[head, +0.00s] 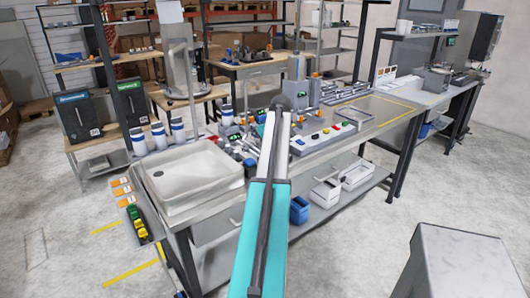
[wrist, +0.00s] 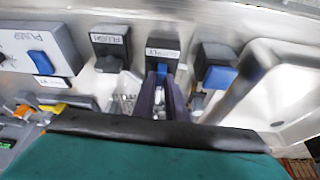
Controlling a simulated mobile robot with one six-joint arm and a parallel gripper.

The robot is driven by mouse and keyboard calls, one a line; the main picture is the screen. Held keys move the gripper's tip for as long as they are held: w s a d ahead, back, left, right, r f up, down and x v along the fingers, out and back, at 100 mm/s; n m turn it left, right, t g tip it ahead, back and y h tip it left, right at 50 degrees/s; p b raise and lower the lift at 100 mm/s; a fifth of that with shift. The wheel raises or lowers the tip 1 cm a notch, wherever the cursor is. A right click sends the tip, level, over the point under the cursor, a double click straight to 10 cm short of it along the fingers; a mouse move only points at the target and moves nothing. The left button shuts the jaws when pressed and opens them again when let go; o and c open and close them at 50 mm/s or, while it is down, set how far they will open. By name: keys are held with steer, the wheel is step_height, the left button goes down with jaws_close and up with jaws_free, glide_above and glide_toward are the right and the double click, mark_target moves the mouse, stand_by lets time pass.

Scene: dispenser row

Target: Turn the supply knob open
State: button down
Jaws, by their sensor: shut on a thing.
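The supply knob (wrist: 162,72) is a small blue handle on a dark block, under a white label that reads upside down in the wrist view. My gripper (wrist: 163,84) has its two dark fingers on either side of the knob, shut on it. The fingers hide part of the knob, so its exact angle is hard to tell. In the head view my own arm covers the gripper and the knob.
Left of the supply block is a flush block (wrist: 109,42) with a dark knob, then a grey pump box (wrist: 38,50) with a blue switch. Another block with a blue handle (wrist: 219,76) stands close on the right, beside a white basin (wrist: 275,85).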

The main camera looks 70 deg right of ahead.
steer(key=shift+w+d+r+n, duration=0.1)
steer(key=shift+w+r+n, duration=0.05)
steer(key=shift+w+n, duration=0.2)
steer(key=c, duration=1.8)
jaws_free()
steer(key=shift+s, duration=0.1)
steer(key=shift+s, duration=0.1)
steer(key=b+v, duration=0.2)
steer(key=v, duration=1.1)
steer(key=shift+s+r, duration=0.25)
